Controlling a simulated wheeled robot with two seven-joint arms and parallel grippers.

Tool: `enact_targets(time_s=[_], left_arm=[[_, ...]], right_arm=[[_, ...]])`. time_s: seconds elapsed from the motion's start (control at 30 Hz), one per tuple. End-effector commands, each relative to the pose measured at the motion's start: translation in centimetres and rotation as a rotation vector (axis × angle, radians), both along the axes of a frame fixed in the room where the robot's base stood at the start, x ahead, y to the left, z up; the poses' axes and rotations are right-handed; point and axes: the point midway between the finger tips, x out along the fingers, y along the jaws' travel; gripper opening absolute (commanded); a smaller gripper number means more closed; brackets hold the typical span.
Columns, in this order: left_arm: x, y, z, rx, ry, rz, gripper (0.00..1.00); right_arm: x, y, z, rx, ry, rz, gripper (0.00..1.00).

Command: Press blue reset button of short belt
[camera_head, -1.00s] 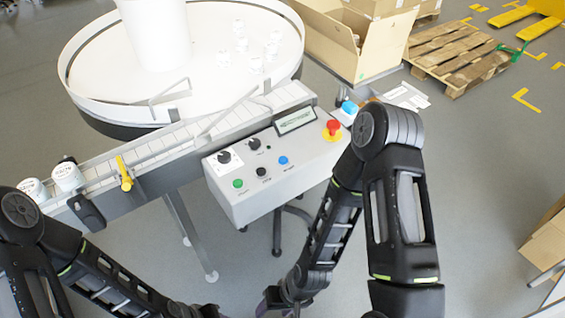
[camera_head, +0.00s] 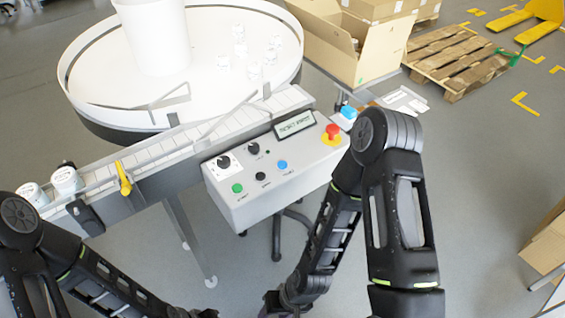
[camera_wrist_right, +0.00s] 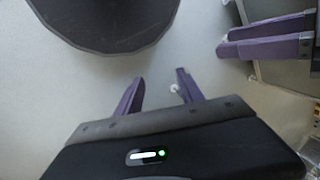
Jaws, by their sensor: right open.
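The blue button (camera_head: 282,165) is on the sloped top of the grey control box (camera_head: 262,200), right of a black knob and a green button (camera_head: 237,188). Nothing covers it. My right gripper (camera_wrist_right: 157,88) is open and empty in the right wrist view, with purple fingers apart over the floor. In the head view the right arm's end is at the bottom edge, below the box and away from the button, with its fingers out of sight. Two purple fingers of my left gripper (camera_wrist_right: 268,37) show in the wrist view. Their opening is unclear.
A red emergency stop (camera_head: 332,133) and a small display (camera_head: 295,125) are on the box. The short belt (camera_head: 160,155) runs behind it to a white turntable (camera_head: 90,80). A yellow lever (camera_head: 123,178) stands at the belt. Open floor lies below the box.

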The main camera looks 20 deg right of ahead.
Motion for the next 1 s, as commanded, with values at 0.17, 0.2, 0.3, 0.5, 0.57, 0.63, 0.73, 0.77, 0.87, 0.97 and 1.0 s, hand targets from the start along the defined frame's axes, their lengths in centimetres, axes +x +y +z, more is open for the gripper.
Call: enact_targets(time_s=[0.17, 0.2, 0.3, 0.5, 0.57, 0.63, 0.73, 0.77, 0.87, 0.97, 1.0], left_arm=[[0.0, 0.0, 0.0, 0.0, 0.0, 0.0, 0.36], [0.0, 0.0, 0.0, 0.0, 0.0, 0.0, 0.36], [0.0, 0.0, 0.0, 0.0, 0.0, 0.0, 0.36], [0.0, 0.0, 0.0, 0.0, 0.0, 0.0, 0.36], [0.0, 0.0, 0.0, 0.0, 0.0, 0.0, 0.36], [0.0, 0.0, 0.0, 0.0, 0.0, 0.0, 0.36], [0.0, 0.0, 0.0, 0.0, 0.0, 0.0, 0.36], [0.0, 0.0, 0.0, 0.0, 0.0, 0.0, 0.36], [0.0, 0.0, 0.0, 0.0, 0.0, 0.0, 0.36], [0.0, 0.0, 0.0, 0.0, 0.0, 0.0, 0.36], [0.0, 0.0, 0.0, 0.0, 0.0, 0.0, 0.36]], right_arm=[[0.0, 0.0, 0.0, 0.0, 0.0, 0.0, 0.3], [0.0, 0.0, 0.0, 0.0, 0.0, 0.0, 0.27], [0.0, 0.0, 0.0, 0.0, 0.0, 0.0, 0.18], [0.0, 0.0, 0.0, 0.0, 0.0, 0.0, 0.02], [0.0, 0.0, 0.0, 0.0, 0.0, 0.0, 0.0], [0.0, 0.0, 0.0, 0.0, 0.0, 0.0, 0.0], [0.0, 0.0, 0.0, 0.0, 0.0, 0.0, 0.0], [0.0, 0.0, 0.0, 0.0, 0.0, 0.0, 0.0], [0.0, 0.0, 0.0, 0.0, 0.0, 0.0, 0.0], [0.0, 0.0, 0.0, 0.0, 0.0, 0.0, 0.0], [0.0, 0.0, 0.0, 0.0, 0.0, 0.0, 0.0]])
